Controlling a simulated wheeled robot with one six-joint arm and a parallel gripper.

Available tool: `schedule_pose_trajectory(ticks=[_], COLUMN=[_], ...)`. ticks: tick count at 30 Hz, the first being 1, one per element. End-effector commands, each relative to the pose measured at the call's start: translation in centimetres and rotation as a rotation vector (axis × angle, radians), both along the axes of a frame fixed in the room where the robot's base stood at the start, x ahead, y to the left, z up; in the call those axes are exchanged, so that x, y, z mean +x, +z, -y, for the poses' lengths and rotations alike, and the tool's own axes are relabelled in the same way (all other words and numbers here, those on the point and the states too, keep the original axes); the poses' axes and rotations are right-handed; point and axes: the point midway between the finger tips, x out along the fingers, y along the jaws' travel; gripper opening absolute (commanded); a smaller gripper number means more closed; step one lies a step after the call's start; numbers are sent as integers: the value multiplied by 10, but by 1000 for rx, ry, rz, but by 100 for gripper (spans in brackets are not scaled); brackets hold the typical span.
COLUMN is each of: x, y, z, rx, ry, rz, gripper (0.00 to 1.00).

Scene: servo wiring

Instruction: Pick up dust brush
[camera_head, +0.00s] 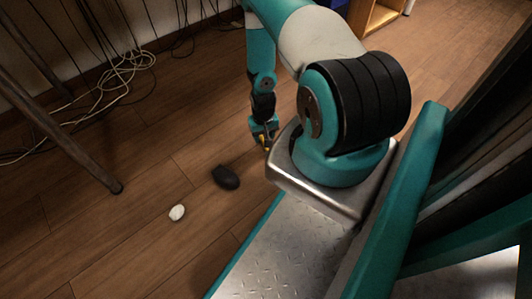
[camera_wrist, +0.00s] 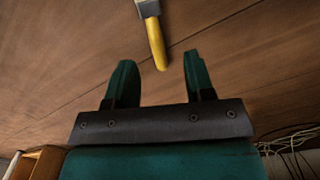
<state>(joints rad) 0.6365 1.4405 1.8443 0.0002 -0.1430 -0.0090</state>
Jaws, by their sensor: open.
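The dust brush (camera_wrist: 156,42) shows at the top of the wrist view, with a yellow handle and a pale grey part cut off by the picture's edge. It appears to lie on the wooden floor. My gripper (camera_wrist: 158,62) is open, with its two green fingers spread and empty. The handle's end lies just past the fingertips, in line with the gap between them. In the head view my gripper (camera_head: 264,130) is low over the floor, and a small yellow bit of the brush (camera_head: 265,149) shows just below it.
A black object (camera_head: 226,177) and a small white object (camera_head: 177,212) lie on the floor at left of my base. Tangled cables (camera_head: 125,68) lie along the wall. A dark wooden leg (camera_head: 75,150) stands at left. A wooden shelf (camera_head: 378,18) is at the back.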

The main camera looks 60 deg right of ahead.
Motion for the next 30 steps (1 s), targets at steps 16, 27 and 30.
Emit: schedule_pose_trajectory(ticks=[16, 27, 30], x=[-10, -10, -10], y=[-55, -60, -60], z=[0, 0, 0], rx=[0, 0, 0], ry=[0, 0, 0], rz=[0, 0, 0], gripper=[49, 37, 14])
